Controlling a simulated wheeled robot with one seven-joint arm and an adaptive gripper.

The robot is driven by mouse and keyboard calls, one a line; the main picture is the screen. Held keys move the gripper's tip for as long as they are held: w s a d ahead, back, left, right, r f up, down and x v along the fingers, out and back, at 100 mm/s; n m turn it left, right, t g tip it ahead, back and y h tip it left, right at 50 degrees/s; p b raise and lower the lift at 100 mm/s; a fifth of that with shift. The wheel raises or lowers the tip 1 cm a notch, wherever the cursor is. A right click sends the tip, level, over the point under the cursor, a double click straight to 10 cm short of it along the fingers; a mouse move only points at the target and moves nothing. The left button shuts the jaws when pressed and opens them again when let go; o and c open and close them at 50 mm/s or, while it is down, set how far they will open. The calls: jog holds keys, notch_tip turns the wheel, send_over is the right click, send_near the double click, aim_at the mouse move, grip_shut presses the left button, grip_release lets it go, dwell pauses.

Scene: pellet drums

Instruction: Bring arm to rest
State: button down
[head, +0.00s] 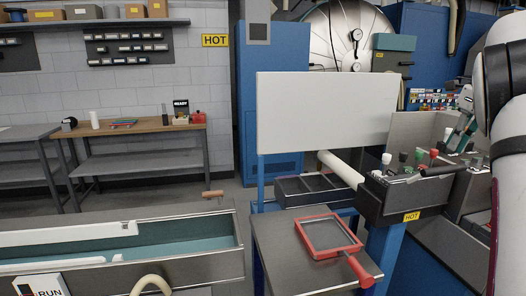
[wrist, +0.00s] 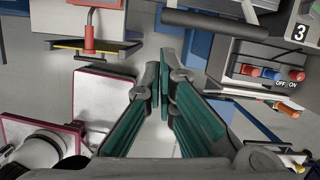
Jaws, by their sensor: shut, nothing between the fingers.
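My gripper (wrist: 163,82) shows in the wrist view, its two dark fingers with green pads drawn together at the tips. Nothing is held between them. It is over the work area, apart from the things below. In the head view my white arm with black bands stands upright along the right edge. A dark and green part beside it may be my gripper, but I cannot tell for sure.
In the head view a red-framed sieve (head: 328,236) lies on a small table (head: 275,262). A machine labelled HOT (head: 411,216), a white panel (head: 325,108) and a long trough (head: 190,268) stand near. In the wrist view a switch box (wrist: 238,62) is at right.

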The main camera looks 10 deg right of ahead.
jog(key=s+a+r+n, duration=0.1)
jog(key=s+a+n, duration=0.3)
jog(key=a+n, duration=0.3)
jog(key=s+a+n+t, duration=0.1)
jog(key=s+a+n, duration=0.25)
jog(key=a, duration=0.55)
jog(key=s+a+r+n, duration=0.1)
jog(key=s+a+n, duration=0.3)
jog(key=a+n, duration=0.3)
jog(key=s+a+f+n+t, duration=0.1)
jog(key=s+a+f+n, duration=1.1)
jog(key=s+a+n, duration=0.2)
jog(key=shift+s+n, duration=0.9)
jog(key=shift+n, duration=0.05)
